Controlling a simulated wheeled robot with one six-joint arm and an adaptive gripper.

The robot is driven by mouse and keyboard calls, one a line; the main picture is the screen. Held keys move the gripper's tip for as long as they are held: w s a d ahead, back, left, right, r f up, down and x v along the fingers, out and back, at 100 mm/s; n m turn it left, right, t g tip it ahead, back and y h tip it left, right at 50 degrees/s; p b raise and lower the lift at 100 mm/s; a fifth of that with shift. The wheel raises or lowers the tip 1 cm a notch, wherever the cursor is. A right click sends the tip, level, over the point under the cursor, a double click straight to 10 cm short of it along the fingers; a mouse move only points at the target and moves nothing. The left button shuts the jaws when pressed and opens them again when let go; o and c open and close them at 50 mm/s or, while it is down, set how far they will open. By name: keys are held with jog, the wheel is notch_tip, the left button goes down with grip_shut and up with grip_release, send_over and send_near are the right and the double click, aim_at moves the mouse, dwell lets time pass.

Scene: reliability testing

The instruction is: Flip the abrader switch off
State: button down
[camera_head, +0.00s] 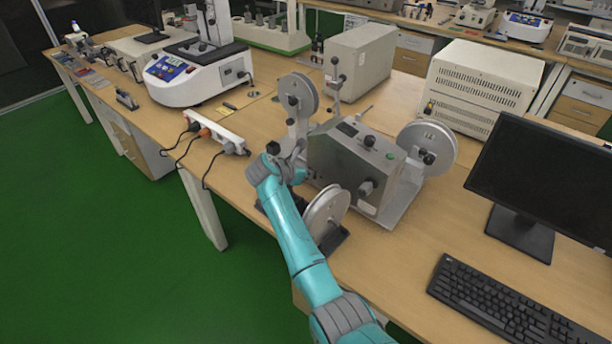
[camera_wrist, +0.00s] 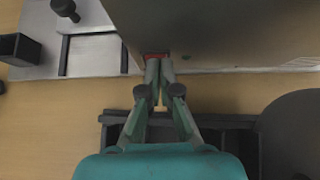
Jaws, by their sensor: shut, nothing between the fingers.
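The abrader (camera_head: 350,165) is a grey metal machine with round wheels, standing on the wooden bench in the middle of the head view. Its metal housing (camera_wrist: 220,30) fills the upper part of the wrist view. A small red piece, seemingly the switch (camera_wrist: 156,56), shows at the housing's lower edge. My gripper (camera_wrist: 160,62) is shut and empty, with its fingertips together right at the red piece. I cannot tell whether they touch it. The switch's position is hidden by the fingertips. In the head view my arm reaches to the abrader's left side, where the fingers are hard to make out.
A wheel (camera_head: 326,212) stands close to my forearm, and another wheel (camera_head: 298,95) is behind my wrist. A white power strip (camera_head: 215,130) with cables lies to the left. A monitor (camera_head: 545,170) and keyboard (camera_head: 505,305) are on the right.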

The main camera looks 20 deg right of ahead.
jog(key=shift+r, duration=0.2)
jog(key=shift+r, duration=0.65)
